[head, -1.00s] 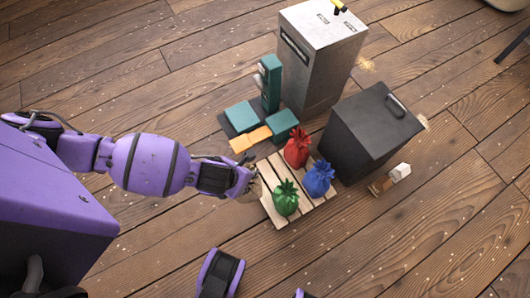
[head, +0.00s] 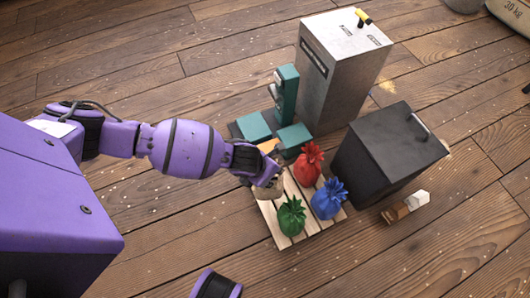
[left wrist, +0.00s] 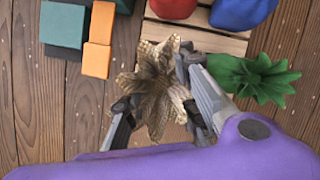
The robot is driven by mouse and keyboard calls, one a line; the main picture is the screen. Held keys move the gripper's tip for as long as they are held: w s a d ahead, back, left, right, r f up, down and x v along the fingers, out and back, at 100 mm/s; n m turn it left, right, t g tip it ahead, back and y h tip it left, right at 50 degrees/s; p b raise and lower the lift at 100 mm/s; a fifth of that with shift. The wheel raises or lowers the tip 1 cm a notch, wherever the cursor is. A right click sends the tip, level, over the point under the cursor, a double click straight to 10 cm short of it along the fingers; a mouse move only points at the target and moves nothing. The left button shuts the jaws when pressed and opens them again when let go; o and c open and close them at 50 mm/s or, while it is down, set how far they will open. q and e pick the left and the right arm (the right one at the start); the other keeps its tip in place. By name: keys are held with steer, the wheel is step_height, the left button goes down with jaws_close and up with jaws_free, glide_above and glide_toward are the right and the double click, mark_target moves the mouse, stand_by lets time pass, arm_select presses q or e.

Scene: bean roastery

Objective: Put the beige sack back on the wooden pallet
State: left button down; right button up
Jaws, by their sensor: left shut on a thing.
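The beige sack (head: 268,190) is in my left gripper (head: 272,181), at the left part of the wooden pallet (head: 290,243). In the left wrist view, the gripper (left wrist: 160,104) is shut around the neck of the sack (left wrist: 153,78), its ruffled top facing the camera. I cannot tell whether the sack's base touches the slats. A green sack (head: 291,217), a red sack (head: 308,166) and a blue sack (head: 328,199) stand on the pallet. The green sack also shows close to the right finger in the left wrist view (left wrist: 255,78). My right gripper is out of view.
Behind the pallet are teal blocks (head: 255,126), an orange block (head: 268,146) and a teal upright device (head: 287,92). A tall grey cabinet (head: 340,75) and a dark box (head: 390,155) stand behind and right. A small brown and white item (head: 405,207) lies on the floor.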

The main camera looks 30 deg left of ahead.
arm_select(q)
steer(key=shift+w+d+f+b, duration=0.15)
steer(key=shift+w+f+b, duration=0.35)
steer(key=shift+w+f, duration=0.6)
steer(key=shift+w+f+b, duration=0.3)
steer(key=shift+w, duration=0.25)
steer(key=f+b, duration=0.1)
steer(key=f, duration=0.1)
steer(key=f+b, duration=0.1)
steer(key=shift+w+f, duration=0.2)
steer(key=shift+f, duration=0.2)
arm_select(e)
steer(key=f, duration=0.3)
steer(key=shift+w+d+f+n, duration=0.2)
steer(key=shift+w+n, duration=0.1)
steer(key=shift+w, duration=0.1)
